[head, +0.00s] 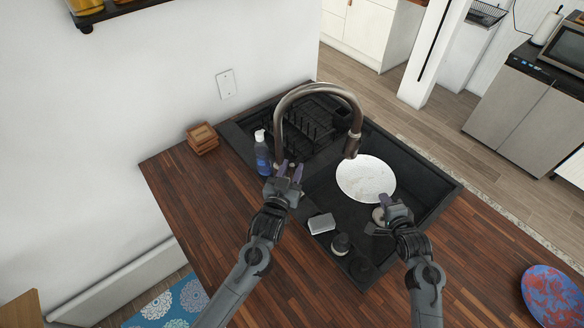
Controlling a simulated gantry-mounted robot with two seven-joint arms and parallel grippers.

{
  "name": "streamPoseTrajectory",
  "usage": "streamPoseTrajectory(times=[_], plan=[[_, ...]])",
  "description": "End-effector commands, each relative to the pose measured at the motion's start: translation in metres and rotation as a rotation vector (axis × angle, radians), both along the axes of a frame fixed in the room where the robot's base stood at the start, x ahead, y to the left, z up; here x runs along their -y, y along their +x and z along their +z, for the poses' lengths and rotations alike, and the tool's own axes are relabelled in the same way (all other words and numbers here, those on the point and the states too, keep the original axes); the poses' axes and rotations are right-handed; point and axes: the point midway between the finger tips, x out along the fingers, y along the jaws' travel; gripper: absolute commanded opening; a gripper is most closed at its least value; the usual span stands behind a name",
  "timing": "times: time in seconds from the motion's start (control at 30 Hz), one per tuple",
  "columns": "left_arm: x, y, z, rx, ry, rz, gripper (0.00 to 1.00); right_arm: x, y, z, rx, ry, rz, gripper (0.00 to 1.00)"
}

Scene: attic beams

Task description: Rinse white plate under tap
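The white plate (366,177) is over the black sink's basin, just below and right of the tap's spout, with pale specks on its face. My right gripper (385,201) is at the plate's near edge, its fingers close together and seemingly shut on the rim; the far finger is hard to see. The curved metal tap (318,89) arches over the sink, its spout head pointing down near the plate. No water stream is visible. My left gripper (290,171) is open at the tap's base, its two purple fingertips apart. It hides part of the base, so contact is unclear.
A blue soap bottle (262,155) stands just left of my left gripper. A black dish rack (308,125) is behind the tap. A grey sponge (321,223) and dark round items (341,244) sit at the sink's near edge.

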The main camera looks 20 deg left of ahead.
Motion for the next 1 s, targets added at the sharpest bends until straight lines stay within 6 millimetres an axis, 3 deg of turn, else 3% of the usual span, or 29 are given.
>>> streamPoseTrajectory(times=[0.43, 0.67, 1.0], plan=[[0.0000, 0.0078, 0.0002, 0.000, -0.001, 0.000, 0.36, -0.0002, 0.0007, 0.0019, 0.004, 0.001, 0.000, 0.00], [-0.0001, 0.0077, 0.0002, 0.000, -0.001, 0.000, 0.01, -0.0002, 0.0007, 0.0019, 0.004, 0.001, 0.000, 0.00], [0.0012, 0.0068, -0.0004, 0.006, 0.011, -0.001, 0.00, -0.0001, 0.0007, 0.0019, 0.004, 0.001, 0.000, 0.00]])
